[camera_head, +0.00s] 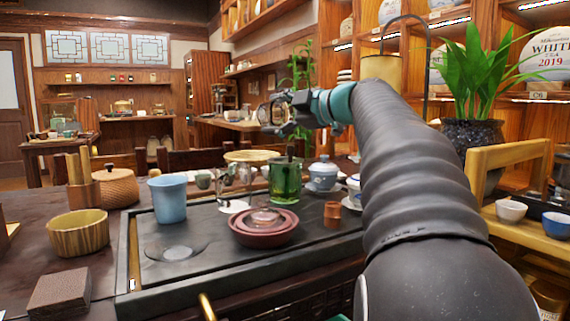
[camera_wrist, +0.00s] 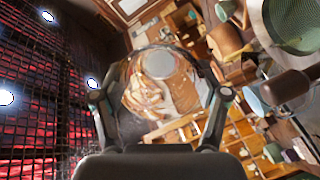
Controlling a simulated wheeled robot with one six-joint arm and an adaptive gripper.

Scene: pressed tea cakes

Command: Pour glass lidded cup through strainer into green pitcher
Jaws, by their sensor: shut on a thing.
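My gripper (camera_head: 284,114) is shut on the glass lidded cup (camera_wrist: 163,88), held up in the air above the tray. In the head view the cup (camera_head: 265,115) is small, at the left end of the fingers. The wrist view is strongly rolled, so the gripper is turned over to one side. I cannot tell whether the lid is on or what is inside. The green pitcher (camera_head: 285,183) stands upright on the tray, below the gripper and apart from it. I cannot make out the strainer clearly; a thin stand with a white base (camera_head: 234,207) is left of the pitcher.
Lidded white-and-blue cups (camera_head: 323,175) stand right of the pitcher. A potted plant (camera_head: 473,92) is at the right.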

